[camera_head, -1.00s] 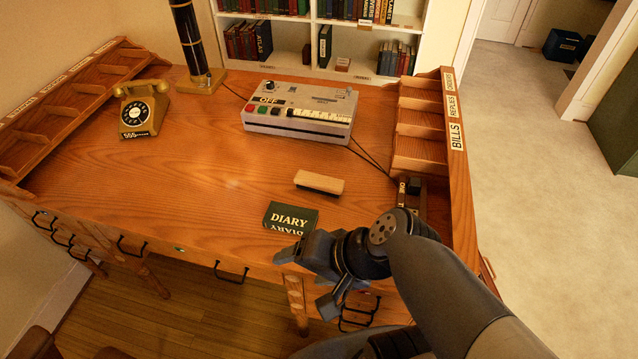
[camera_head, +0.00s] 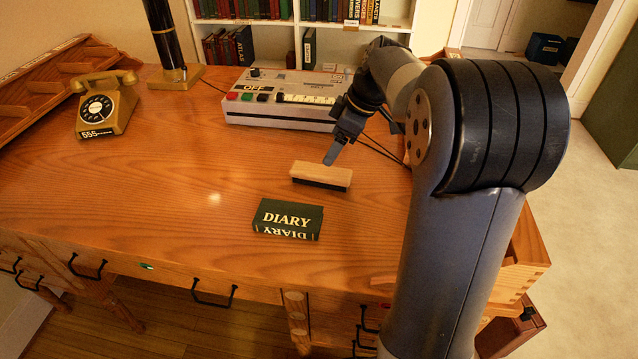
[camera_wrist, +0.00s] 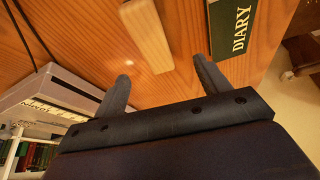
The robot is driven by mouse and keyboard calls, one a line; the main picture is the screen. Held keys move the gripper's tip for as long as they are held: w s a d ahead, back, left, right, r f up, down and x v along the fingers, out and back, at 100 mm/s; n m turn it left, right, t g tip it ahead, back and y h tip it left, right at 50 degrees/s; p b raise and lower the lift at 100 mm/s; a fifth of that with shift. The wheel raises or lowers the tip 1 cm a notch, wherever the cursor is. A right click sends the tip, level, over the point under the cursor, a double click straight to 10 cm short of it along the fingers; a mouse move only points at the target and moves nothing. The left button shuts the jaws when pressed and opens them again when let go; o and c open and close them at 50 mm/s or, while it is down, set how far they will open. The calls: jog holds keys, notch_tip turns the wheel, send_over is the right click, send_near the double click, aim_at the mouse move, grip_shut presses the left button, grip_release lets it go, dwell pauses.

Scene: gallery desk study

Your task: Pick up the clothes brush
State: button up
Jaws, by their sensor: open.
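The clothes brush (camera_head: 321,172) lies on the desk, with a pale wooden back on top and dark bristles below. It sits behind the green diary and in front of the grey machine. In the wrist view the brush (camera_wrist: 147,36) shows between and beyond my two fingers. My gripper (camera_head: 335,150) is above the desk just behind the brush, its visible finger pointing down toward it. The wrist view shows my gripper (camera_wrist: 160,80) with its fingers apart and nothing between them touching. In the head view one finger is hidden.
The green diary (camera_head: 288,219) lies in front of the brush. A grey machine (camera_head: 285,98) with coloured buttons stands behind, and a gold telephone (camera_head: 106,105) at the left. The wooden desk (camera_head: 170,180) is clear left of the brush. Cables run behind the brush to the right.

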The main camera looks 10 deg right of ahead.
aim_at(320, 170)
jog(key=shift+w+d+f, duration=0.15)
jog(key=shift+w+f, duration=0.2)
jog(key=shift+f, duration=0.05)
jog(key=b+x, duration=0.1)
jog(key=x, duration=0.9)
jog(key=shift+w+f+b, duration=0.15)
jog(key=shift+w+b, duration=0.05)
jog(key=shift+b, duration=0.2)
jog(key=shift+c, duration=0.5)
jog(key=c, duration=1)
notch_tip(320, 170, up, 10)
jog(key=shift+r+p, duration=0.1)
jog(key=shift+p, duration=0.9)
jog(key=o, duration=0.5)
jog(key=c, duration=0.4)
